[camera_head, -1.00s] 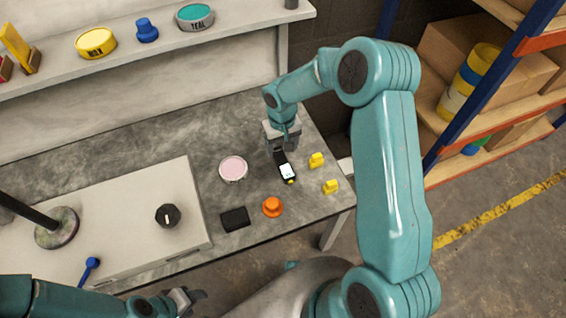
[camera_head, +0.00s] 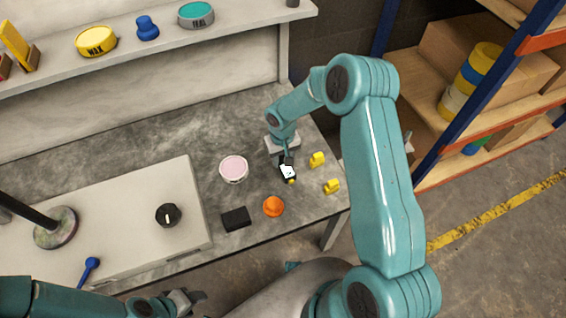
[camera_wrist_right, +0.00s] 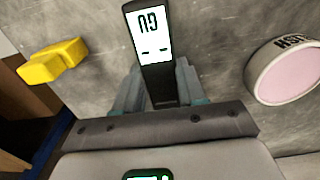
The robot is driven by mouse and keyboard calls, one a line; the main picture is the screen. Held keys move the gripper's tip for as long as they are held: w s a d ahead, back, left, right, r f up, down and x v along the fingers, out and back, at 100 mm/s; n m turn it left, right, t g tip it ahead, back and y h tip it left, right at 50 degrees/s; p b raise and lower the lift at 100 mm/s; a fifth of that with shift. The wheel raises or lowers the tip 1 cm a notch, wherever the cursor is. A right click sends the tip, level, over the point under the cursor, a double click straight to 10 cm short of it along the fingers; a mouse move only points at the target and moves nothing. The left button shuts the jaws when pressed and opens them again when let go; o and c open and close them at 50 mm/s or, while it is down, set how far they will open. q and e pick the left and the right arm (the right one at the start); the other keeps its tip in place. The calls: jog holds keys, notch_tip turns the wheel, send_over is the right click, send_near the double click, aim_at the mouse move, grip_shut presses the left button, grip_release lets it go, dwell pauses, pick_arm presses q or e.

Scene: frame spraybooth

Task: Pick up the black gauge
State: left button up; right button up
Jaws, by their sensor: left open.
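The black gauge (camera_head: 288,172), a slim black device with a white lit display and a yellow tip, is on the grey bench top. My right gripper (camera_head: 286,158) is down over its back end. In the right wrist view the gauge (camera_wrist_right: 153,48) lies between the two fingers of the right gripper (camera_wrist_right: 161,88), one close along each side. I cannot tell whether the fingers press on it. My left gripper (camera_head: 188,298) is open and empty at the bottom of the head view, apart from the gauge.
A pink-topped round tin (camera_head: 233,168) stands left of the gauge. Yellow pieces (camera_head: 317,159) lie to its right; an orange knob-like piece (camera_head: 273,206) and a black block (camera_head: 236,218) lie nearer the front edge. A pale board (camera_head: 120,215) carries a black knob (camera_head: 168,214).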

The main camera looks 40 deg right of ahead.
aim_at(282, 160)
jog(key=shift+c, duration=0.4)
jog(key=shift+r, duration=0.15)
notch_tip(282, 160, up, 20)
jog(key=p, duration=0.2)
dwell(0.4)
